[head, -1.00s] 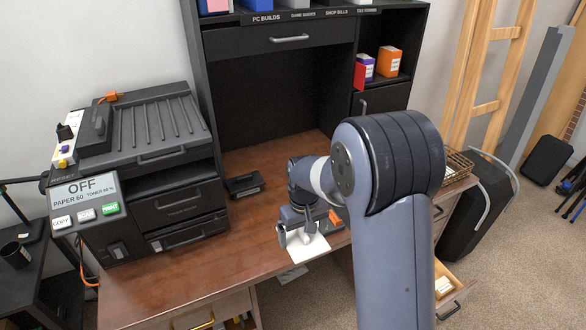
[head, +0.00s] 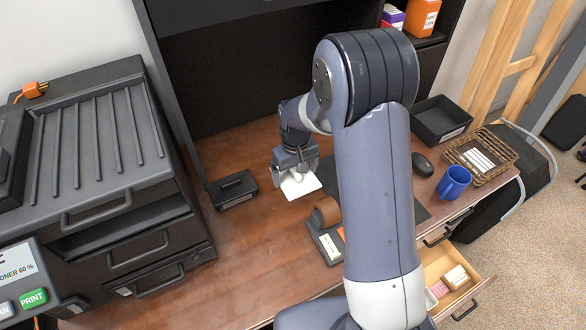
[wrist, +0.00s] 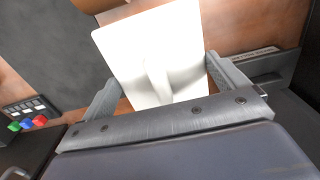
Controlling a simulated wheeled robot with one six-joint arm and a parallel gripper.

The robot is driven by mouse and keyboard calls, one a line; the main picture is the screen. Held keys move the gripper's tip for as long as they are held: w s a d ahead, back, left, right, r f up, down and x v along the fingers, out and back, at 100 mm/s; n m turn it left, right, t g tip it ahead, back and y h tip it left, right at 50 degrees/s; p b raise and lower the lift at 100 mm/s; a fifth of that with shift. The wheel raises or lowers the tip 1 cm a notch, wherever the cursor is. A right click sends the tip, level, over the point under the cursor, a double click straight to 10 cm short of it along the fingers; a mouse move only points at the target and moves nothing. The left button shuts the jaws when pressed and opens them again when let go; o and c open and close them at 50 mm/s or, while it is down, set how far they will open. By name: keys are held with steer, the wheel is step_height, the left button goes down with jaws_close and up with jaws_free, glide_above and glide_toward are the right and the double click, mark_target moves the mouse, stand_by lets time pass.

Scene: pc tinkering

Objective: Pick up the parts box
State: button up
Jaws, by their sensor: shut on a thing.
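My gripper (head: 297,176) is shut on a white flat piece (head: 302,187) with a raised ridge. In the wrist view the white piece (wrist: 150,50) sits between the two fingers (wrist: 168,90). A small black box (head: 232,190) with a handle and a front label stands on the desk left of my gripper. A larger open black box (head: 440,122) with a label stands at the desk's right rear. I cannot tell which of these is the parts box. The wrist view shows part of a labelled dark box (wrist: 268,62) at the right.
The wooden desk (head: 225,245) is clear at its front left. A drawer (head: 462,290) stands open. A dark printer (head: 100,180) is at left.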

step_height(320, 180, down, 10)
steer(key=shift+w+r+p, duration=0.1)
steer(key=shift+r+p, duration=0.15)
steer(key=shift+p, duration=0.55)
steer(key=shift+f, duration=0.35)
steer(key=shift+f+b, duration=0.25)
steer(key=shift+b, duration=0.05)
steer(key=o, duration=0.6)
steer(key=shift+r, duration=0.15)
steer(key=shift+o, duration=0.2)
